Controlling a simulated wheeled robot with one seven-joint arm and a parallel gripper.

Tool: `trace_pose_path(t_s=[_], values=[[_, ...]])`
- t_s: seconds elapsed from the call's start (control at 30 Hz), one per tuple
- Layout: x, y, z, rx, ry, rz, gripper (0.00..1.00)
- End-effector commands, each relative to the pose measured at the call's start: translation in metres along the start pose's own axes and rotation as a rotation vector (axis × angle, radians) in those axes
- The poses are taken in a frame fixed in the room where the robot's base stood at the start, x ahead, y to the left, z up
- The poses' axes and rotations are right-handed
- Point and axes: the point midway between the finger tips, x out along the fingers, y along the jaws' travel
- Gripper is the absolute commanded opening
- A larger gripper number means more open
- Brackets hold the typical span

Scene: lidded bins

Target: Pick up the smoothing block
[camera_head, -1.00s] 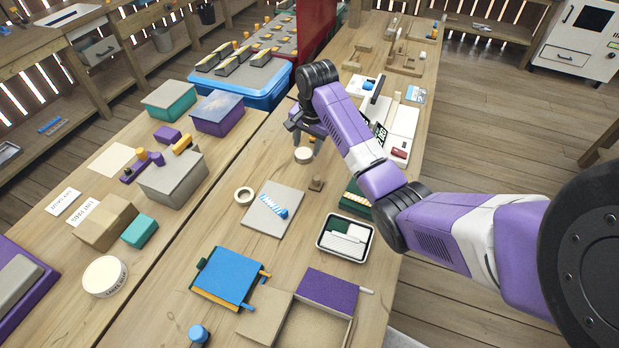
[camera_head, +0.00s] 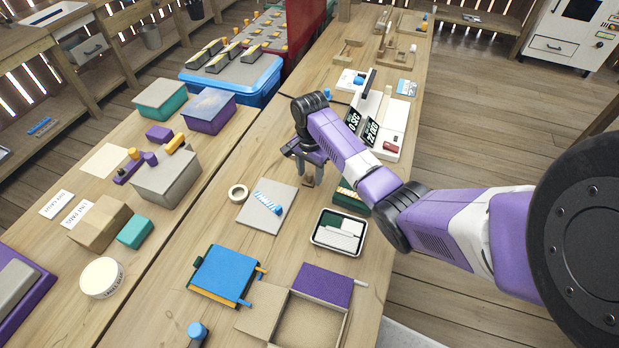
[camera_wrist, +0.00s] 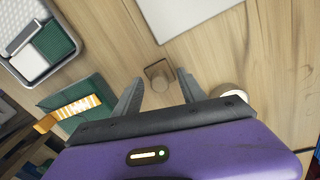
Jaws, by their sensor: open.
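A small brown wooden block with a raised knob, which I take for the smoothing block (camera_head: 308,183), stands on the bench. It shows in the wrist view (camera_wrist: 158,73) too, just beyond and between my fingertips. My gripper (camera_head: 306,172) points down over it with its fingers apart. In the wrist view my gripper (camera_wrist: 158,82) is open, with nothing between the fingers. In the head view the fingers partly hide the block; whether they touch it I cannot tell.
A grey board (camera_head: 272,222) with a blue-striped piece and a tape ring (camera_head: 238,192) lie left of the block. A black-rimmed tray (camera_head: 337,248) and a green box (camera_wrist: 75,105) are close by. A round pale item (camera_wrist: 229,91) sits near one finger.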

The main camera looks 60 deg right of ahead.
Motion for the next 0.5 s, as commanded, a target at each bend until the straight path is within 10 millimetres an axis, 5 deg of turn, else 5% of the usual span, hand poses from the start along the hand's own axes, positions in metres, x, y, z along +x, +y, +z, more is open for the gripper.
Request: trace_pose_path(t_s=[0.2, 0.43, 0.5], values=[[0.0008, -0.0003, -0.0002, 0.0, 0.0, -0.001, 0.48], [0.0006, -0.0003, -0.0002, 0.0, 0.001, -0.001, 0.05], [0.0006, -0.0003, -0.0002, 0.0, 0.001, -0.001, 0.0]])
